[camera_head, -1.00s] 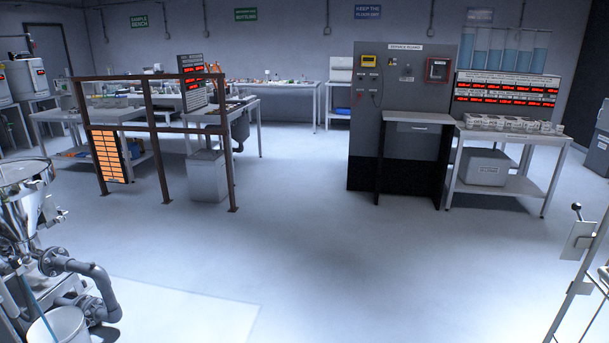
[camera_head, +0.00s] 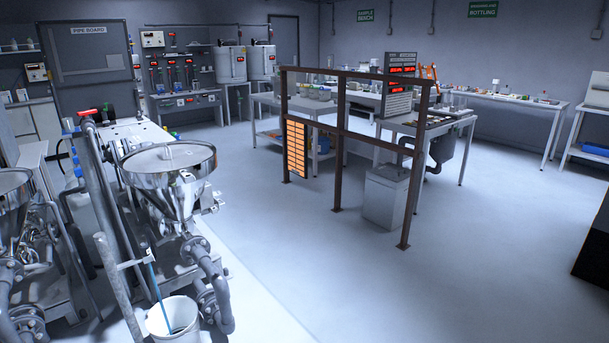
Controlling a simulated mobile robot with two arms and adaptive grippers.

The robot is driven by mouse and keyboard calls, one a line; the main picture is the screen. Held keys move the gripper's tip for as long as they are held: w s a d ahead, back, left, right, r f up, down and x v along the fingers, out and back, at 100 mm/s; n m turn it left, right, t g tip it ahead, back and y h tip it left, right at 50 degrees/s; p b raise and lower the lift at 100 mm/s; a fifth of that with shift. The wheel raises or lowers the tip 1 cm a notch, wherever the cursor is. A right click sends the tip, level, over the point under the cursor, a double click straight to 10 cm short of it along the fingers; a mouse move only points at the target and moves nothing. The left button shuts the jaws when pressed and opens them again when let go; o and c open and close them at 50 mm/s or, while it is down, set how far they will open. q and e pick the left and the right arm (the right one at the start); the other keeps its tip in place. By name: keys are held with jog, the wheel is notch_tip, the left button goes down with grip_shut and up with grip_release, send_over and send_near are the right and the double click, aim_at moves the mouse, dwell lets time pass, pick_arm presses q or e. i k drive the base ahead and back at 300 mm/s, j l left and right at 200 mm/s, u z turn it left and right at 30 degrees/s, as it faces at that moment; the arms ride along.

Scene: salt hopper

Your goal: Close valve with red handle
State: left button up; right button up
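A small red handle-like part (camera_head: 87,112) shows at the left, on top of the upright pipework beside the steel hopper (camera_head: 168,165). It looks like a red valve handle, but it is too small to tell whether the valve is open or shut. Smaller red and blue parts sit close to it. The hopper is a wide steel cone with a lid, standing over grey piping. Neither of my grippers is in view.
A white bucket (camera_head: 172,318) with a blue stick stands on the floor before the hopper. A second hopper (camera_head: 12,205) is cut off at the left edge. A brown frame (camera_head: 340,140) stands at the middle. The floor (camera_head: 310,270) between is clear.

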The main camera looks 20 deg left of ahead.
aim_at(85, 113)
jog(key=i+j+u, duration=0.25)
jog(key=u, duration=0.15)
jog(key=i+j+u, duration=0.1)
jog(key=i+u, duration=0.65)
jog(key=i+l+u, duration=0.1)
jog(key=i+u, duration=0.25)
jog(key=i, duration=0.15)
